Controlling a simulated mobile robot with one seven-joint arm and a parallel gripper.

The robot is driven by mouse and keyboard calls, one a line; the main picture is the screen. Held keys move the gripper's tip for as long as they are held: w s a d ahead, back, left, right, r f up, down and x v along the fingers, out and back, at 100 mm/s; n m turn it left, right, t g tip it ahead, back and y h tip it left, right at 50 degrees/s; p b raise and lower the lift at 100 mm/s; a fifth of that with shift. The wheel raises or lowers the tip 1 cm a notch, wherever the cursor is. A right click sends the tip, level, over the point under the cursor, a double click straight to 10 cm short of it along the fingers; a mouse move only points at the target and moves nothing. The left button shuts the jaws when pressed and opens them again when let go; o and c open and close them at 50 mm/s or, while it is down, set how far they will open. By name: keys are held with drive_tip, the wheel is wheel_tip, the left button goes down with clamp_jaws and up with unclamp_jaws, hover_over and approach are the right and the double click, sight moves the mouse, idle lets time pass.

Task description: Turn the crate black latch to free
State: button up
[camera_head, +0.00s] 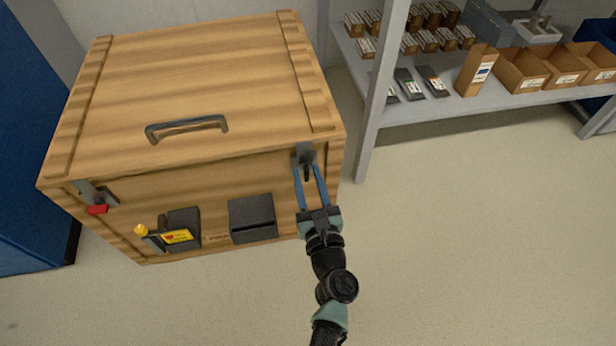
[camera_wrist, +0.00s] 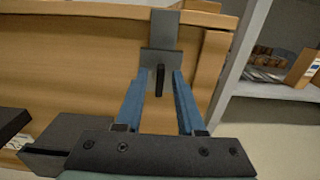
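A wooden crate (camera_head: 190,90) with a closed lid and a dark handle (camera_head: 187,126) stands at the left in the head view. The black latch (camera_head: 306,172) hangs at the front right corner below a grey metal hasp (camera_head: 305,152). In the wrist view the black latch (camera_wrist: 160,80) points upright on its grey plate (camera_wrist: 160,60). My gripper (camera_head: 308,170) has its two blue fingers open, one on each side of the latch. In the wrist view my gripper (camera_wrist: 158,78) shows gaps between both fingers and the latch. A second latch, red (camera_head: 97,209), is at the front left corner.
Two dark boxes (camera_head: 252,218) are on the crate's front, the left one with a yellow piece (camera_head: 177,237). A grey shelf (camera_head: 450,106) with cartons stands at the right. A blue cabinet (camera_head: 30,150) is at the left. The floor (camera_head: 470,240) is clear.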

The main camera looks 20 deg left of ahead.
clamp_jaws()
drive_tip(key=shift+f+n, duration=0.1)
drive_tip(key=shift+n, duration=0.2)
drive_tip(key=n+b, duration=0.2)
drive_tip(key=shift+s+f+n, duration=0.1)
drive_tip(key=shift+n, duration=0.2)
drive_tip(key=n+b, duration=0.3)
drive_tip(key=n, duration=0.2)
drive_tip(key=shift+f, duration=0.1)
drive_tip(key=n+b, duration=0.3)
drive_tip(key=n, duration=0.1)
drive_tip(key=shift+a+n, duration=0.1)
drive_tip(key=shift+n, duration=0.3)
drive_tip(key=shift+s+n+b, duration=0.1)
drive_tip(key=shift+n+b, duration=0.8)
drive_tip(key=shift+n, duration=0.7)
drive_tip(key=shift+o, duration=0.8)
unclamp_jaws()
